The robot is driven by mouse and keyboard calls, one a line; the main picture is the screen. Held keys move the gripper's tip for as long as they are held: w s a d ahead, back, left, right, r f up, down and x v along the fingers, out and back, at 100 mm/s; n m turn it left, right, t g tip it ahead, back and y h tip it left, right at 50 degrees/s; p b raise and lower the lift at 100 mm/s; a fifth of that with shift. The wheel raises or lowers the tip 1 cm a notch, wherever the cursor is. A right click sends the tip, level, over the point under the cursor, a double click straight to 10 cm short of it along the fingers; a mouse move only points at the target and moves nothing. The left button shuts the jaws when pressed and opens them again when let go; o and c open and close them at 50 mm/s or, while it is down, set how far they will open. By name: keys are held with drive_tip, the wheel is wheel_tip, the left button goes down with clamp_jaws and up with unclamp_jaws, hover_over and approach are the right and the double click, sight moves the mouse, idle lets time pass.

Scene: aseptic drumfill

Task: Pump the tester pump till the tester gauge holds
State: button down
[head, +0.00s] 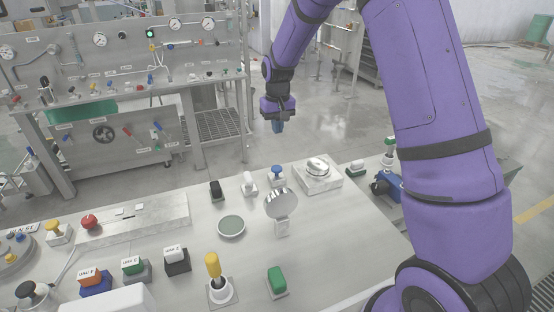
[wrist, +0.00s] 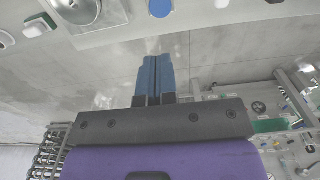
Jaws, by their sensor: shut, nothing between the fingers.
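My gripper (head: 277,127) hangs above the floor just beyond the far edge of the bench. Its blue fingers point down in the head view. In the wrist view its fingers (wrist: 157,78) are together with nothing between them. No readable label marks the tester pump or tester gauge, so I cannot tell which parts they are. A blue-topped knob (head: 277,174) on a white base stands near the far bench edge; its blue top shows in the wrist view (wrist: 160,8). A round pale disc (head: 281,204) stands tilted on a small post. A yellow-handled upright piece (head: 214,267) stands nearer.
The steel bench (head: 330,245) also carries a silver dome on a block (head: 318,171), a green-topped block (head: 276,281), a flat round dish (head: 231,226) and several labelled blocks at left. A panel with gauges (head: 120,60) stands behind at left. The floor between is clear.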

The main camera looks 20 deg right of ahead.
sight(277, 168)
wheel_tip(277, 168, down, 14)
idle(0.6)
drive_tip(key=shift+f, duration=1.1)
wheel_tip(277, 168, up, 14)
drive_tip(key=shift+r, duration=0.1)
idle(0.9)
